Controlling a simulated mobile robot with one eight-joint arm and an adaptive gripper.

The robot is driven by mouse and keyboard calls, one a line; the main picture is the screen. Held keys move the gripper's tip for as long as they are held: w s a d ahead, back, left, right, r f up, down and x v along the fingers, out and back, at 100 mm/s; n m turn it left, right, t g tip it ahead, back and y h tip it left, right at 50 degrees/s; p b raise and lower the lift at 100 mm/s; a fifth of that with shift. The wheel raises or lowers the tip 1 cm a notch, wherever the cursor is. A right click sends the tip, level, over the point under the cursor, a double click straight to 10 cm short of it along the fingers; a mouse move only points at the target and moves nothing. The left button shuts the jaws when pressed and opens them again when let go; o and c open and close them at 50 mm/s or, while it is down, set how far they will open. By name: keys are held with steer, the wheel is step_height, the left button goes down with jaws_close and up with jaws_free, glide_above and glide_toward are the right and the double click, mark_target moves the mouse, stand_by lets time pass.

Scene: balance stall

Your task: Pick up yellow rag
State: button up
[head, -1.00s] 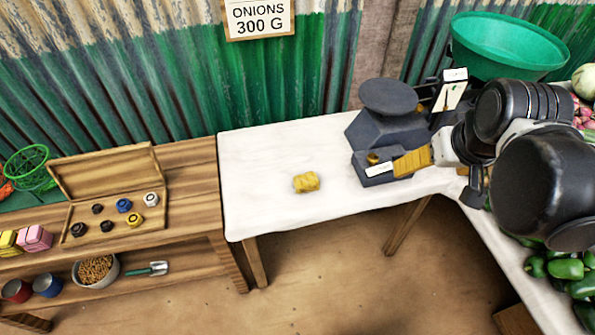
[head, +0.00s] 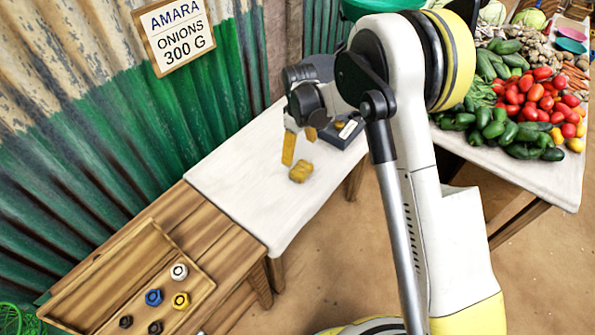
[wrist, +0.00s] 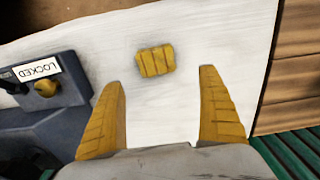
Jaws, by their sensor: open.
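The yellow rag (head: 301,172) is a small folded bundle lying on the white-covered table (head: 240,180). In the wrist view the rag (wrist: 156,61) lies beyond my fingertips, roughly between their lines and nearer the left finger. My gripper (wrist: 164,78) has its two yellow fingers spread wide with nothing between them. In the head view my gripper (head: 299,143) hangs close to the rag, on its far side, apart from it. Its height over the table is hard to judge.
A dark scale with a "LOCKED" label (wrist: 40,70) stands beside the rag; my arm partly hides it in the head view. A wooden box of weights (head: 130,280) is on the wooden bench. Vegetables (head: 520,105) lie on the right table. The cloth around the rag is clear.

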mark_target(302, 167)
steer(key=f+b, duration=0.1)
steer(key=f, duration=0.2)
steer(key=f+b, duration=0.1)
steer(key=f, duration=0.1)
steer(key=shift+w+d+f, duration=0.15)
steer(key=shift+d+f, duration=0.05)
steer(key=shift+f, duration=0.2)
steer(key=f, duration=0.1)
steer(key=f+b, duration=0.1)
steer(key=f, duration=0.1)
steer(key=f+b, duration=0.1)
steer(key=f, duration=0.1)
steer(key=shift+d, duration=0.25)
steer(key=shift+r, duration=0.15)
steer(key=c, duration=1.2)
